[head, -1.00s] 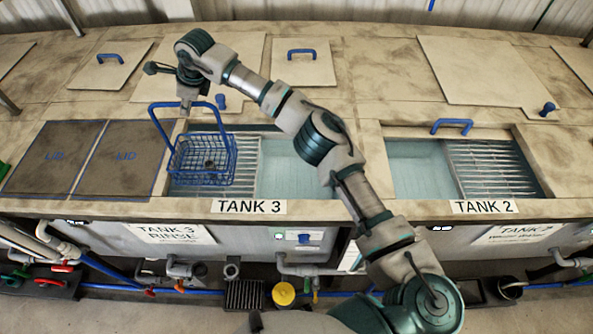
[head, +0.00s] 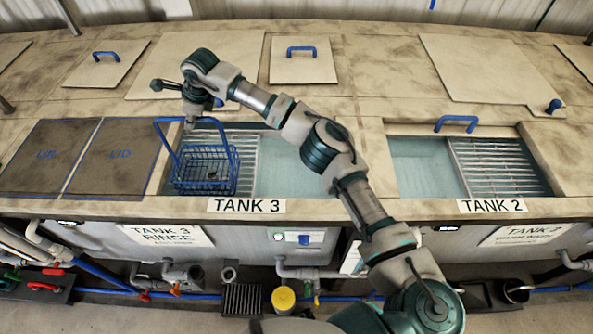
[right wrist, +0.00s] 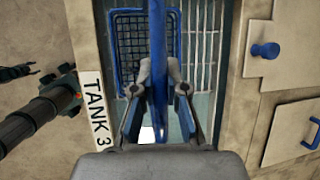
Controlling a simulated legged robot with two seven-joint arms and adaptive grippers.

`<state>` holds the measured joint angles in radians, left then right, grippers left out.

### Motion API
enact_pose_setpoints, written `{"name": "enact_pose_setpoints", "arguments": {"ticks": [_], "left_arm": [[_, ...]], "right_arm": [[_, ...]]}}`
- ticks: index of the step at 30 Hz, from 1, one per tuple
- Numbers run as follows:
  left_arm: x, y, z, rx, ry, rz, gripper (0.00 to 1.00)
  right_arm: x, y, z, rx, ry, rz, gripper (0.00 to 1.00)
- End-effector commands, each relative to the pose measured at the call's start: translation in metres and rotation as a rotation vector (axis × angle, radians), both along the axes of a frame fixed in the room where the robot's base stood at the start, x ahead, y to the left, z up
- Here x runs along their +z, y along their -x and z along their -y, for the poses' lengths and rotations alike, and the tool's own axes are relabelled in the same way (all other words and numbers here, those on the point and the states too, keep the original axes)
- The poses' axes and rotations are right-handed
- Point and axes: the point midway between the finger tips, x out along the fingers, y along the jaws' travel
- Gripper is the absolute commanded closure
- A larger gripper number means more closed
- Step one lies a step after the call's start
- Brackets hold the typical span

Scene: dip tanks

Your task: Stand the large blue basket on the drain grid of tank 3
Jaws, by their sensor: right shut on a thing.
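The large blue wire basket (head: 207,172) is at the left end of the open tank 3, over the drain grid (head: 245,160). It looks empty and about upright. My right gripper (head: 190,121) is shut on its raised blue handle (head: 236,150). In the right wrist view the handle (right wrist: 157,60) runs between the fingers (right wrist: 158,105), with the basket's mesh (right wrist: 140,45) below and grid bars (right wrist: 200,50) beside it. I cannot tell whether the basket's bottom touches the grid. My left gripper is not in view.
Tank 3's open water (head: 290,165) lies right of the grid. Dark lids (head: 110,158) lie to the left. Tank 2 (head: 425,165) is open at the right with its own grid (head: 495,165). A blue knob (right wrist: 265,50) stands on a cover behind tank 3.

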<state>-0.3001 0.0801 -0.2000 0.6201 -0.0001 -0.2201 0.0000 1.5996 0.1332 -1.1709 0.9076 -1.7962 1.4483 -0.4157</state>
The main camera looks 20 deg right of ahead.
Motion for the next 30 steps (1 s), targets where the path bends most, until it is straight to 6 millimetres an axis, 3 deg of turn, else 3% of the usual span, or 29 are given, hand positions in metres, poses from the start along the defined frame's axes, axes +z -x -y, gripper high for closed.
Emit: {"name": "enact_pose_setpoints", "arguments": {"ticks": [29, 30], "left_arm": [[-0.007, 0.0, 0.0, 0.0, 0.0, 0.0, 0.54], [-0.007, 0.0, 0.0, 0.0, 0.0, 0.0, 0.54]], "right_arm": [[-0.011, 0.0, 0.0, 0.0, -0.002, 0.003, 1.0], [-0.011, 0.0, 0.0, 0.0, -0.002, 0.003, 0.8]]}}
